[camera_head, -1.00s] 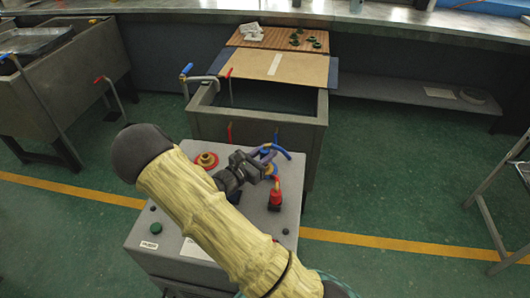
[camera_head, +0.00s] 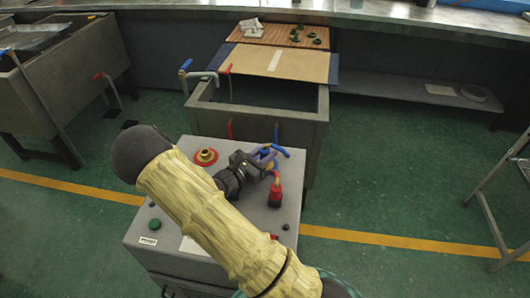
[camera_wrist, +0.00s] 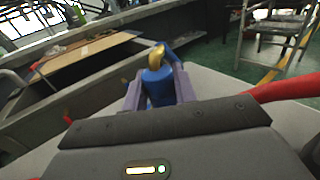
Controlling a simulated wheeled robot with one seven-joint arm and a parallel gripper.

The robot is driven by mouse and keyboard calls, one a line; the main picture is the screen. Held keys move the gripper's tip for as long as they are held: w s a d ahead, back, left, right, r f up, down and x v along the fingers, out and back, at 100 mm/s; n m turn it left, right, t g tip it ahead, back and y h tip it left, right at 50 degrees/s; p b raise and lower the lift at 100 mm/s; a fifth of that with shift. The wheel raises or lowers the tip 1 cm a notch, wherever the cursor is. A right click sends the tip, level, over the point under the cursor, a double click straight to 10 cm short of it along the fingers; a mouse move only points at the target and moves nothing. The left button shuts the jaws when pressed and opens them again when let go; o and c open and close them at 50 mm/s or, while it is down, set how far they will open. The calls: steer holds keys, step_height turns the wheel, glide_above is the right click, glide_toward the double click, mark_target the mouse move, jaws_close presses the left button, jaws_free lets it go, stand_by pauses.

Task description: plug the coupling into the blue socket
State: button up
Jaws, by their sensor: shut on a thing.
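My gripper (camera_head: 265,156) is over the right back part of the grey box top, its two purple fingers shut on a blue coupling. In the wrist view the blue coupling (camera_wrist: 159,88) stands between the purple fingers, with a bent brass-coloured end on top. In the head view only a little blue of the coupling (camera_head: 266,151) shows between the fingers. I cannot make out the blue socket; the gripper and arm may cover it. Whether the coupling's lower end touches anything is hidden.
On the grey box (camera_head: 166,213), a red socket with a brass centre (camera_head: 206,156) sits left of my gripper. A red fitting (camera_head: 275,195) stands just right of and below it. A grey tank (camera_head: 310,113) with blue- and red-handled pipes stands close behind the box.

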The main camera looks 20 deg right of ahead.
steer(key=o, duration=1.1)
step_height(320, 180, up, 10)
steer(key=shift+p, duration=0.85)
steer(key=shift+w, duration=0.1)
